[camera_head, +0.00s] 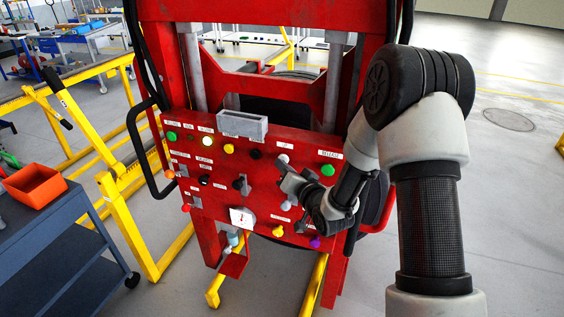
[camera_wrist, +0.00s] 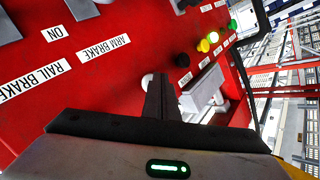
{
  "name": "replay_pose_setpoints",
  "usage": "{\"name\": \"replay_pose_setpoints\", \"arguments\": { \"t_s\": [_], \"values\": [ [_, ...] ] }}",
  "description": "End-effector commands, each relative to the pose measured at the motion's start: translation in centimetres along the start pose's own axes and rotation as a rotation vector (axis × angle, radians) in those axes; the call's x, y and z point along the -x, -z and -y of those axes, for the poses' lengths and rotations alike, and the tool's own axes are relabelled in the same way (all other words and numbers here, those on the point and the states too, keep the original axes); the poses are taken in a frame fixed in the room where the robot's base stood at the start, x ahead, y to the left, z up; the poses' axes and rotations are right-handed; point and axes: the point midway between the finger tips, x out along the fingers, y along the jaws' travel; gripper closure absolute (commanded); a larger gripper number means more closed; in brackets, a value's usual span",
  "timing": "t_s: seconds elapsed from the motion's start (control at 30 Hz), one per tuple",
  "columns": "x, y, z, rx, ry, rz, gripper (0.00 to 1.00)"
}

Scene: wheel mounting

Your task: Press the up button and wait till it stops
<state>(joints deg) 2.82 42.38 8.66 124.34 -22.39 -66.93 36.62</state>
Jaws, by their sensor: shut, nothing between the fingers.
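A green button (camera_head: 328,169) sits right of my gripper under a RELEASE label. A grey box (camera_head: 243,125) juts out above the buttons. A gauge (camera_head: 242,217) is lower down. Yellow rails (camera_head: 125,215) and a blue cart (camera_head: 60,240) with an orange bin (camera_head: 36,185) stand left.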

Motion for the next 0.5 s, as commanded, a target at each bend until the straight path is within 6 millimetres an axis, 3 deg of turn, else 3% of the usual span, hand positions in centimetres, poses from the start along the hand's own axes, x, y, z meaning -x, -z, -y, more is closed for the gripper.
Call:
{"name": "replay_pose_setpoints", "arguments": {
  "t_s": [0.5],
  "values": [
    [1.5,-1.0,1.0,0.001,-0.001,-0.002,1.00]
  ]
}}
